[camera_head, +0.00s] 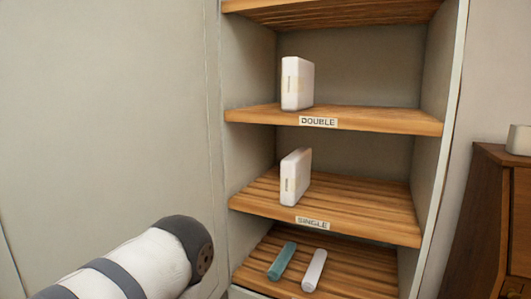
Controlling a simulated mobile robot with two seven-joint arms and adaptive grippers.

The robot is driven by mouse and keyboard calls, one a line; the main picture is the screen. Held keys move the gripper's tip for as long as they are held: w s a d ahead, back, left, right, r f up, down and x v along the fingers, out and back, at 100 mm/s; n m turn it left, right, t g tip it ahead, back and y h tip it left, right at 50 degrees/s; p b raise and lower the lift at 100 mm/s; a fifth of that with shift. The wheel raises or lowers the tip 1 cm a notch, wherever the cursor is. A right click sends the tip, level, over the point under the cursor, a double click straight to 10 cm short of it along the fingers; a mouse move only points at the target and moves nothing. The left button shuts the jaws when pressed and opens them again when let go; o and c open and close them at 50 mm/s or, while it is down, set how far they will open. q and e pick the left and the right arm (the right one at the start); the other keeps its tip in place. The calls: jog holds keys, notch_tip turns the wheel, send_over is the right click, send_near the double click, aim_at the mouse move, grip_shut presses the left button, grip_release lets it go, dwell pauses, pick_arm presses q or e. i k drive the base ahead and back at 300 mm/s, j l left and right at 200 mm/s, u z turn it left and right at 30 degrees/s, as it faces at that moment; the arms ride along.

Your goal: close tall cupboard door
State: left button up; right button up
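The tall cupboard (432,150) stands open in the head view, with its slatted wooden shelves and pale inner walls exposed. A large pale grey panel (110,110) fills the left of the view, beside the opening. I cannot tell whether this panel is the cupboard's door or a neighbouring front. A white arm link of mine with dark bands and a dark rounded joint crosses the lower left, in front of the panel. Neither of my grippers is in view.
A white box (297,84) stands on the DOUBLE shelf (380,120), another white box (295,177) on the SINGLE shelf (375,218). A teal roll (282,261) and a white roll (314,270) lie on the bottom shelf (365,275). A dark wooden cabinet (500,220) stands at right.

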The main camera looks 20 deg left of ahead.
aim_at(111, 124)
jog(key=k+j, duration=0.45)
jog(key=j, duration=0.15)
jog(key=k+j, duration=0.4)
jog(key=j, duration=0.15)
jog(key=z, duration=0.05)
